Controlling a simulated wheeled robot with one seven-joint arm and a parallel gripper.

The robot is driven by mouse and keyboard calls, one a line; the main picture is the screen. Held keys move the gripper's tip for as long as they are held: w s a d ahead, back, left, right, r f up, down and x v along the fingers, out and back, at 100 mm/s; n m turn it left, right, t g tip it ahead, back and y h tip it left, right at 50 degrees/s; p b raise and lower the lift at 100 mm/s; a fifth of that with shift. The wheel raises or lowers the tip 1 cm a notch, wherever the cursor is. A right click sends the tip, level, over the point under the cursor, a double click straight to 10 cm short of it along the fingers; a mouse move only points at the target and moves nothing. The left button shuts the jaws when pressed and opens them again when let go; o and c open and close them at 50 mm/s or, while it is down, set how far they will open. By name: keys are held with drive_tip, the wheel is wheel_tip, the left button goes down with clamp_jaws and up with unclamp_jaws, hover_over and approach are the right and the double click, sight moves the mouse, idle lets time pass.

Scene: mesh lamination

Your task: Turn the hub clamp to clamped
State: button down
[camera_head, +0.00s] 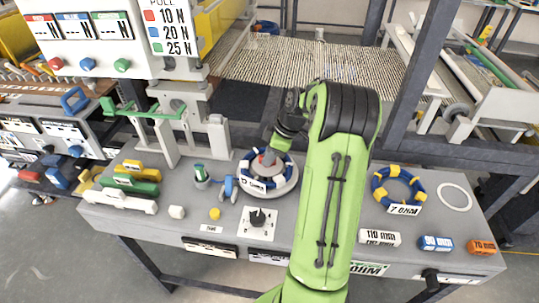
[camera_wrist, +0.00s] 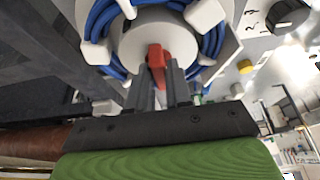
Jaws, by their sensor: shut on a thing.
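The hub clamp is a red lever (camera_wrist: 156,55) on the face of a round white hub (camera_wrist: 135,38). In the head view the hub (camera_head: 262,180) stands on the grey bench left of my arm, and only a little red of the lever shows beside my wrist. A blue coil (camera_wrist: 101,20) with white holders rings the hub. My gripper (camera_wrist: 162,78) is shut on the red lever, its two grey fingers on either side of the lever's near end. The fingertips are partly hidden in the head view.
A black knob (camera_head: 258,217) on a white plate and a yellow button (camera_head: 214,213) are in front of the hub. A blue-yellow coil (camera_head: 378,195) lies to the right. Labelled blocks (camera_head: 436,243) line the front edge. A dark post (camera_head: 413,70) rises behind my arm.

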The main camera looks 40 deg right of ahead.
drive_tip(key=m+h+b, duration=0.1)
drive_tip(key=m, duration=0.1)
drive_tip(key=m+t, duration=0.1)
drive_tip(key=m, duration=0.1)
drive_tip(key=shift+a+m+h+b, duration=0.15)
drive_tip(key=shift+m+h+b, duration=0.25)
drive_tip(key=m+h, duration=0.1)
drive_tip(key=m, duration=0.1)
drive_tip(key=m+b, duration=0.1)
drive_tip(key=m, duration=0.1)
drive_tip(key=shift+a+m+h, duration=0.15)
drive_tip(key=shift+m+h, duration=0.15)
drive_tip(key=shift+h, duration=0.1)
drive_tip(key=m+h, duration=0.1)
drive_tip(key=m, duration=0.3)
drive_tip(key=shift+a+f+g+b, duration=0.1)
drive_tip(key=shift+a+g+b, duration=0.05)
drive_tip(key=shift+g+b, duration=0.15)
drive_tip(key=shift+s+a+m+g+h, duration=0.1)
drive_tip(key=shift+m+g+h, duration=0.25)
drive_tip(key=shift+m, duration=0.7)
drive_tip(key=shift+m+g+h, duration=0.15)
drive_tip(key=shift+m+h, duration=0.3)
drive_tip(key=shift+m, duration=0.6)
drive_tip(key=shift+f, duration=0.1)
drive_tip(key=c, duration=1.1)
unclamp_jaws()
